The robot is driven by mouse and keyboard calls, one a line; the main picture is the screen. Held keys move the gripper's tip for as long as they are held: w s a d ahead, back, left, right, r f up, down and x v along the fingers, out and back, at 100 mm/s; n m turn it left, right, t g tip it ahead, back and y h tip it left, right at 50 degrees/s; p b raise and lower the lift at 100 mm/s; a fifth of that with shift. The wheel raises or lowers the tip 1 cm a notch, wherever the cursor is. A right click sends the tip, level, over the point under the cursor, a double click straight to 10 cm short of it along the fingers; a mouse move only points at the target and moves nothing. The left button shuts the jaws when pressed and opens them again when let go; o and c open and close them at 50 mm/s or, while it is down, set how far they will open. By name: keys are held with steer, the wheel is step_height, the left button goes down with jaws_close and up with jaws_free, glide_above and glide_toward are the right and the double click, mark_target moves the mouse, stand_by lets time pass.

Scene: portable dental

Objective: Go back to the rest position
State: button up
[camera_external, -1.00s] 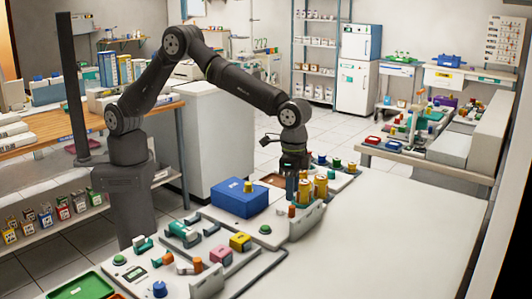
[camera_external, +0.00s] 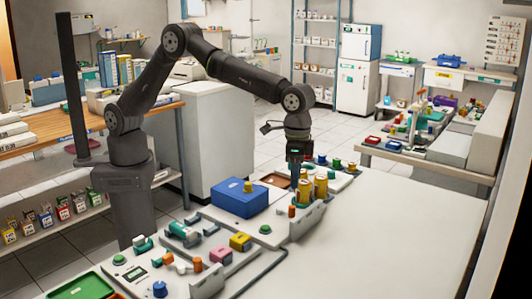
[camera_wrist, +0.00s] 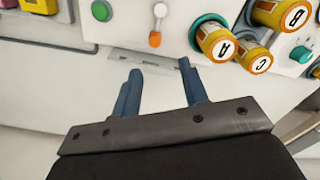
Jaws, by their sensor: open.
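My gripper (camera_external: 295,174) hangs from the arm above the white bench, beside the yellow cylinders (camera_external: 320,187). In the wrist view my gripper (camera_wrist: 161,72) shows two blue fingers spread apart with nothing between them. Yellow cylinders with labels A (camera_wrist: 216,45), B and C sit in the panel to the upper right in the wrist view. The fingertips point toward the panel and appear apart from the cylinders. In the external view my gripper partly overlaps the panel, so its exact height is hard to tell.
A blue box (camera_external: 238,199) stands left of the cylinders. An orange knob or lever (camera_wrist: 155,39) and a green button (camera_wrist: 101,11) are on the panel. A green tray (camera_external: 82,287) lies at the front left. The white bench top (camera_external: 410,215) at right is clear.

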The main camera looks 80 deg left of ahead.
mark_target(293, 206)
steer(key=shift+n, duration=0.8)
steer(key=f, duration=0.9)
steer(key=shift+a+f, duration=0.35)
steer(key=shift+s+d+r+m, duration=0.1)
steer(key=shift+s+d+m, duration=0.1)
steer(key=shift+m, duration=0.45)
steer(key=shift+s+d+m, duration=0.1)
steer(key=shift+d+m, duration=0.05)
steer(key=shift+m, duration=0.5)
